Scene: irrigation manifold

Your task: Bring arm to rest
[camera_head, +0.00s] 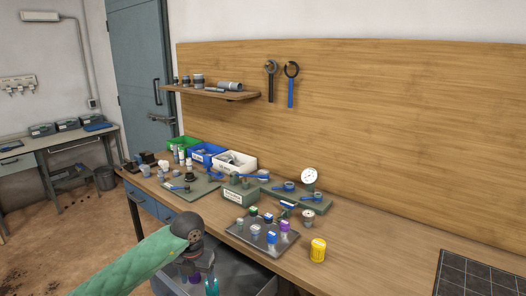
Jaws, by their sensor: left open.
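My left arm (130,264), in a green sleeve, reaches in from the lower left. My left gripper (203,283) points down over a grey bin (250,278) at the front edge of the workbench. Its jaws are open, and I see nothing held between them. Purple and teal items show close to the fingers, low in the bin; I cannot tell whether they touch. My right gripper is out of view.
The workbench (368,262) holds a tray (291,244) of coloured caps, a yellow can (318,250), a pressure gauge (309,176) and valve parts. Green, blue and white bins (236,167) stand behind. A dark grid mat (478,276) lies right. The bench between can and mat is clear.

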